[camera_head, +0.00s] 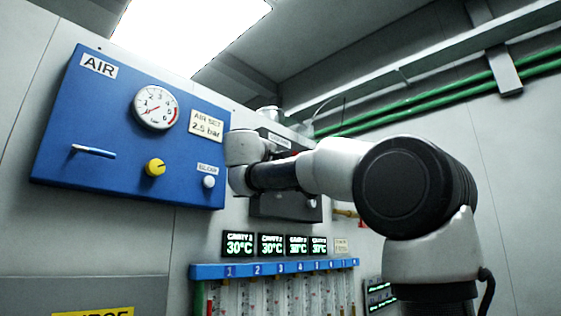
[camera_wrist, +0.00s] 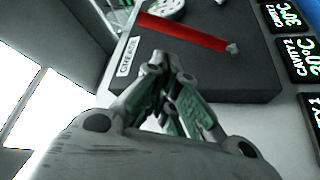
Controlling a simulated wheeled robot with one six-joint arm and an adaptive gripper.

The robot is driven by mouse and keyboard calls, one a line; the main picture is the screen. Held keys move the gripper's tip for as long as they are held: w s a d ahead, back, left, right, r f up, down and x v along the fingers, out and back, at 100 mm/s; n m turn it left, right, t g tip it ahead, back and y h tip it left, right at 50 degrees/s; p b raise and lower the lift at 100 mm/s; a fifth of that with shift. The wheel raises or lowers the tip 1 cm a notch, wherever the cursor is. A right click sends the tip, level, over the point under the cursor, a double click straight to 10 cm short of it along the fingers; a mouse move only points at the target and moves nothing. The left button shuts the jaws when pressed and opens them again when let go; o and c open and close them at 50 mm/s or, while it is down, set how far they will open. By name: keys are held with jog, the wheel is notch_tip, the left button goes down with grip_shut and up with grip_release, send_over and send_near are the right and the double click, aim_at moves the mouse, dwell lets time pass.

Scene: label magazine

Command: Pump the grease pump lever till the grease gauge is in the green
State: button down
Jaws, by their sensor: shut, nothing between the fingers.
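The grease pump lever (camera_wrist: 188,34) is a red bar slanting across the top of a dark panel (camera_wrist: 230,75) in the wrist view. A round white gauge (camera_wrist: 166,8) is cut off by that view's top edge, so its needle and green zone cannot be read. My gripper (camera_wrist: 159,60) is shut and empty, its fingertips just below the lever in the picture; I cannot tell whether they touch it. In the head view the dark grease unit (camera_head: 283,207) is mostly behind my arm, with a small red part showing above; my gripper is hidden there.
A blue AIR panel (camera_head: 110,140) with a dial (camera_head: 156,107), yellow knob (camera_head: 155,167) and lever hangs left of my arm. Several temperature displays (camera_head: 270,245) and a blue-topped rack of numbered tubes (camera_head: 275,268) are below. Green pipes (camera_head: 440,95) run along the right wall.

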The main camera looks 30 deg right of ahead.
jog(key=x, duration=1)
jog(key=shift+s+f, duration=0.1)
jog(key=shift+f, duration=0.05)
